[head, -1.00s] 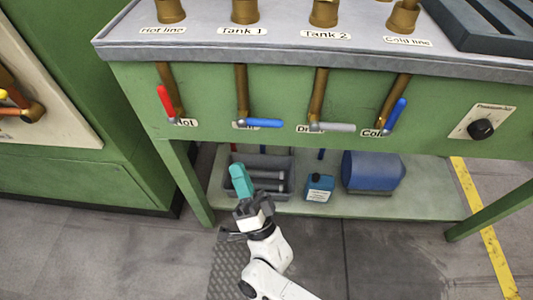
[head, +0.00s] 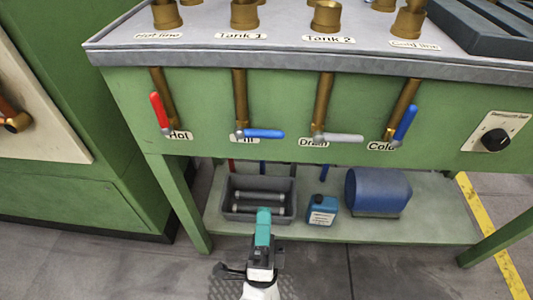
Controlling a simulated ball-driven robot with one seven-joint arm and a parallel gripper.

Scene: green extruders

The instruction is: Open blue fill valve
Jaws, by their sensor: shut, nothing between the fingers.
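The blue fill valve handle (head: 262,134) sits level, pointing right from its pivot, on the green front panel under the Tank 1 pipe. Its label is mostly hidden behind the handle and pivot. My gripper (head: 263,214) is below the handle and clearly apart from it, in front of the lower shelf. Its teal fingers point up and are shut with nothing held.
A red hot handle (head: 160,112) is left of the fill valve, a grey drain handle (head: 338,138) right of it, and another blue handle, cold (head: 405,123), further right.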

